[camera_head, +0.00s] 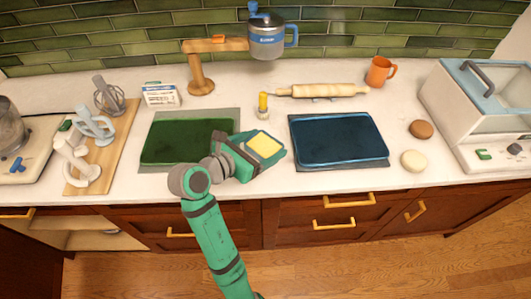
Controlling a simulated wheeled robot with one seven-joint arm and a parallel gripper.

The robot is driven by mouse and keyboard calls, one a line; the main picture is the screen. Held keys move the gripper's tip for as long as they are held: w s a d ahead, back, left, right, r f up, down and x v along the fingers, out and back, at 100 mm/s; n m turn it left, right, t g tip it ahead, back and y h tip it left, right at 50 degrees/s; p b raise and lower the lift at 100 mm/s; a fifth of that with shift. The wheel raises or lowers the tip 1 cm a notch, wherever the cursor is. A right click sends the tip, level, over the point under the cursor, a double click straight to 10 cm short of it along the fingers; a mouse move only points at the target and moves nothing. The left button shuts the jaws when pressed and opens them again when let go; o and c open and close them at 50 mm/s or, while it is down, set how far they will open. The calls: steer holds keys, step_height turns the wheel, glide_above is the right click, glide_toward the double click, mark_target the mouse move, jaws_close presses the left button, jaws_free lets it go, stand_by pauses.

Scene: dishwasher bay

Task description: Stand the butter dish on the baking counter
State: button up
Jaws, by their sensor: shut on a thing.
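My gripper (252,153) is at the end of my green arm, above the front middle of the pale counter (270,188), between the two mats. It is shut. A pale yellow block (265,144) shows at its upper end and appears to be the butter dish, held in the jaws. The fingertips and the underside of the block are hidden by the hand, so I cannot tell whether it touches the counter.
A green mat (165,153) lies left and a blue tray (340,140) right. A yellow-topped item (263,104) and rolling pin (320,90) are behind. An orange mug (380,71), wooden stand (200,75) and white box (161,95) stand at the back.

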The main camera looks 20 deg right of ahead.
mark_target(266, 146)
steer(key=shift+w+d+f, duration=0.2)
steer(key=shift+f, duration=0.25)
steer(key=shift+w+d+f, duration=0.2)
steer(key=shift+w+f, duration=0.05)
steer(key=shift+f, duration=0.25)
steer(key=shift+w+d+f, duration=0.2)
steer(key=shift+f, duration=0.25)
step_height(266, 146, down, 2)
steer(key=shift+w+a+f, duration=0.1)
steer(key=shift+f, duration=0.15)
steer(key=shift+a+f+t, duration=0.15)
steer(key=shift+f+t, duration=0.1)
steer(key=shift+t, duration=0.05)
steer(key=shift+s+d, duration=0.25)
steer(key=shift+d, duration=0.3)
steer(key=shift+f, duration=0.1)
steer(key=o, duration=1.4)
steer(key=shift+a, duration=0.1)
steer(key=shift+c, duration=0.2)
steer(key=shift+o, duration=0.2)
steer(key=shift+a, duration=0.15)
